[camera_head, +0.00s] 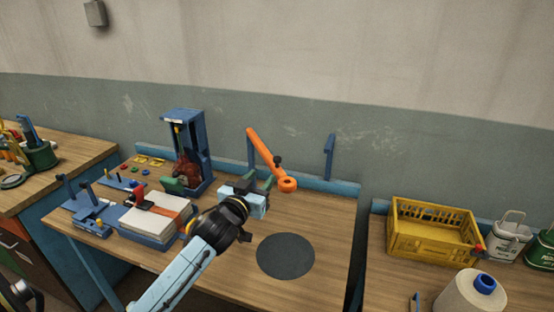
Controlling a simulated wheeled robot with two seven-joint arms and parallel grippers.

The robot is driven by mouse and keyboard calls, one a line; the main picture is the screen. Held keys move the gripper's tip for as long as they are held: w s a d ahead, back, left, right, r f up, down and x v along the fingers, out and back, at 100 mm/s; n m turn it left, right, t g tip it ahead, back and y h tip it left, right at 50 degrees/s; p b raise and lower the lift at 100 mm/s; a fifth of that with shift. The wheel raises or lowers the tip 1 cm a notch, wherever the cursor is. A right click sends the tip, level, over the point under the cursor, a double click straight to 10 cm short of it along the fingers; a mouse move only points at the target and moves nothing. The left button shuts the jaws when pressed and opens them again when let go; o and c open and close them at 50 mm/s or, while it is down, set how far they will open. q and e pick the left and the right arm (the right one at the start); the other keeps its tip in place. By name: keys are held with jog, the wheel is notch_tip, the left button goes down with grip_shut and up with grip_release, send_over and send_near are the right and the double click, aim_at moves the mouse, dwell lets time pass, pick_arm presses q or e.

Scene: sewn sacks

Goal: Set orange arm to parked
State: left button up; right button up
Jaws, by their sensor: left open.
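The orange arm (265,153) slants down to the right from the top of a blue post at the back of the middle table. It ends in an orange ring, and a small dark knob stands on it just above the ring. My left gripper (260,179) is open, with its greenish fingertips just left of and below the orange arm's lower half. I cannot tell whether they touch it. A second blue post (329,158) with a short bracket on top stands to the right, apart from the arm. My right gripper is out of view.
A dark round disc (285,256) lies on the table in front. A blue stand (184,145) and a stack of pale cloth (155,219) are on the left. A yellow crate (432,246) and a thread cone (469,296) are on the right table.

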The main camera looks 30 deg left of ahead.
aim_at(275, 161)
pick_arm(q)
jog(key=w, duration=0.3)
jog(key=w+a, duration=0.1)
jog(key=w, duration=0.3)
jog(key=w+p, duration=0.1)
jog(key=w, duration=0.3)
jog(key=shift+w+a, duration=0.25)
jog(key=shift+a, duration=0.15)
grip_shut()
